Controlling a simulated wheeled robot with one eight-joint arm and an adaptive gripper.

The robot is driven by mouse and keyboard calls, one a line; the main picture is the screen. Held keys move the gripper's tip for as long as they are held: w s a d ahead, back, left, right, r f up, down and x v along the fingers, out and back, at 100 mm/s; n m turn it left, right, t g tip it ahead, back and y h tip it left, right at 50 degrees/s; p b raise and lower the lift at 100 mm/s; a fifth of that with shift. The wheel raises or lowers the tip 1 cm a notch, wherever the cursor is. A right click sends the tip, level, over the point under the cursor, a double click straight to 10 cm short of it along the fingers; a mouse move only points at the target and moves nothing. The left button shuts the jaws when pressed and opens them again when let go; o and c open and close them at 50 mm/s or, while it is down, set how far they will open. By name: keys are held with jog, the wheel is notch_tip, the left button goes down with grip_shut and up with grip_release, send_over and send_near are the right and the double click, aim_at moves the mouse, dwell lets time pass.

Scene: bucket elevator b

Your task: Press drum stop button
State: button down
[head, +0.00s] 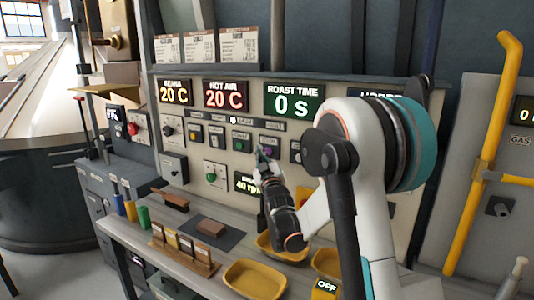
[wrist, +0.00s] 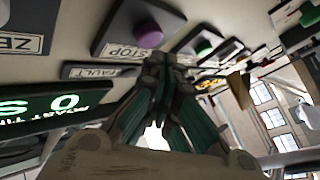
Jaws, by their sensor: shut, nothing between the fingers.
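A purple button (wrist: 148,33) on a dark square plate shows in the wrist view, above my fingertips. A label by it reads "STOP"; the rest is hidden behind my fingers. In the head view the purple button (head: 268,151) is partly behind my gripper (head: 263,153). My gripper is shut and empty in front of the panel, and its closed fingertips (wrist: 160,62) lie just below the button in the wrist view. I cannot tell whether they touch the panel. A green button (head: 240,144) is to the left in the head view; it also shows in the wrist view (wrist: 203,47).
The panel carries displays such as the roast time screen (head: 293,102) and further knobs. A red button (head: 132,129) is on the left box. Below, a shelf holds yellow trays (head: 255,279) and a wooden rack (head: 184,251). A yellow pipe (head: 470,190) runs at right.

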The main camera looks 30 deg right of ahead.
jog(key=shift+d, duration=0.1)
jog(key=shift+w+d, duration=0.2)
jog(key=shift+d, duration=0.1)
jog(key=shift+w+d, duration=0.25)
jog(key=shift+d, duration=0.1)
dwell(0.9)
jog(key=shift+a, duration=0.1)
jog(key=shift+s+a, duration=0.45)
jog(key=shift+a, duration=0.15)
dwell(0.3)
jog(key=shift+s+a+b, duration=0.2)
jog(key=shift+s+a, duration=0.5)
jog(key=shift+a, duration=0.35)
jog(key=shift+s+a+b, duration=0.2)
jog(key=shift+s+a, duration=0.5)
jog(key=shift+a, duration=0.35)
